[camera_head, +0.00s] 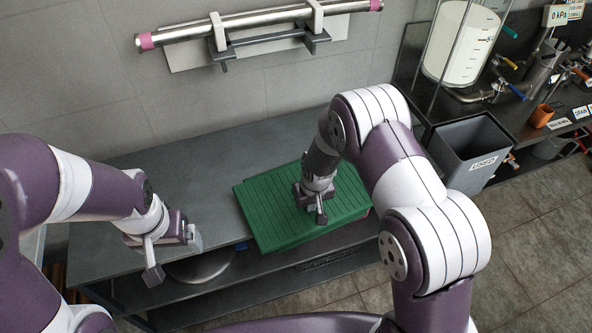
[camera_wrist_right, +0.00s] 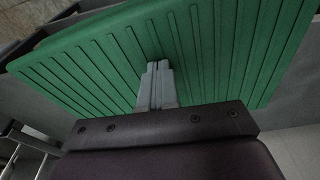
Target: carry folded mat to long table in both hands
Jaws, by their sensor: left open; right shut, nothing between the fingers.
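The folded mat (camera_head: 270,215) is green and ribbed. It lies on the grey table (camera_head: 130,245) with its front edge out over the table's front edge. My right gripper (camera_head: 319,213) is over the mat's right part, shut with nothing between its fingers. In the right wrist view the shut fingers (camera_wrist_right: 157,82) point at the ribbed face of the mat (camera_wrist_right: 215,50); I cannot tell whether they touch it. My left gripper (camera_head: 172,254) is open and empty, left of the mat, near the table's front edge.
A grey bin labelled "USED" (camera_head: 470,150) stands right of the table. A steel tube (camera_head: 255,20) sits on a wall rack above. A dark bench with a white tank (camera_head: 460,45) is at the upper right. The table left of the mat is clear.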

